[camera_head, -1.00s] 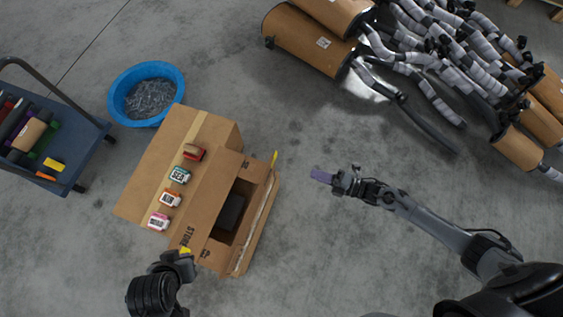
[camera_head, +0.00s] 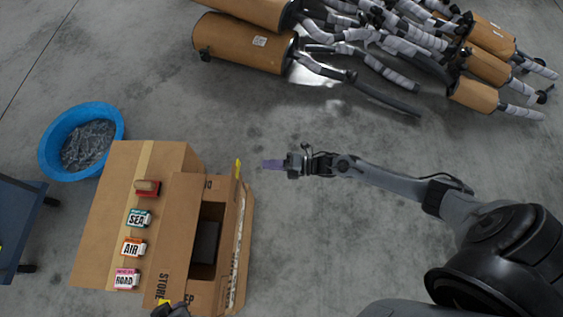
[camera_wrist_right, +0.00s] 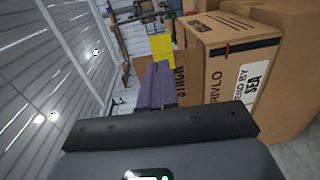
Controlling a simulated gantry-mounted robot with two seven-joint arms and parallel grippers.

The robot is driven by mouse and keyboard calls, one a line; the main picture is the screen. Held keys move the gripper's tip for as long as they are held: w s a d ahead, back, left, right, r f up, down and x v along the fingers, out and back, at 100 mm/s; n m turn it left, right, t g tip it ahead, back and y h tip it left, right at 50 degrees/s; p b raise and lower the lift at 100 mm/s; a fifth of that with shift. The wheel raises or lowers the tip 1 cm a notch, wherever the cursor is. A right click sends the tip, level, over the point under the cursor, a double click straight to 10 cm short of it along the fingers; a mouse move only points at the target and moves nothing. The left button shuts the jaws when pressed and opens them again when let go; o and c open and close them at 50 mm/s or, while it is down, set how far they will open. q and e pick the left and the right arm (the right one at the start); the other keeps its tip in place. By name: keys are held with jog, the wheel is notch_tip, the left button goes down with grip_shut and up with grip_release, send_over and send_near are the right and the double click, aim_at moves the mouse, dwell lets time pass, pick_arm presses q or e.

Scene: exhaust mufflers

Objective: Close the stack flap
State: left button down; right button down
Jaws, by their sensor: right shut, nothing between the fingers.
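The open cardboard box (camera_head: 245,225) stands left of centre in the head view, with a dark object (camera_head: 206,243) inside. A yellow tab (camera_head: 238,168) stands at its far right corner. In the right wrist view, a flap lettered STACK (camera_wrist_right: 180,83) stands beside the box's side, with a yellow tab (camera_wrist_right: 161,47) above it. My fingers partly hide this flap. My right gripper (camera_head: 272,164) is shut and empty, its purple fingers pointing left, just right of the far yellow tab; contact is not visible. My left gripper (camera_head: 172,310) is mostly cut off at the bottom edge, beside another yellow tab (camera_head: 165,301).
Stamps marked SEA (camera_head: 139,218), AIR (camera_head: 133,247) and ROAD (camera_head: 126,279), plus a red-based one (camera_head: 147,188), sit on cardboard left of the opening. A blue tub (camera_head: 112,118) and blue cart (camera_head: 20,225) stand left. Mufflers (camera_head: 240,43) lie behind. Floor right of the box is clear.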

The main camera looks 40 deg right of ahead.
aim_at(239, 164)
jog(key=b+x, duration=0.2)
jog(key=x, duration=0.5)
jog(key=shift+f+b, duration=0.1)
jog(key=shift+b, duration=0.25)
jog(key=shift+w+a, duration=0.25)
jog(key=shift+a, duration=0.05)
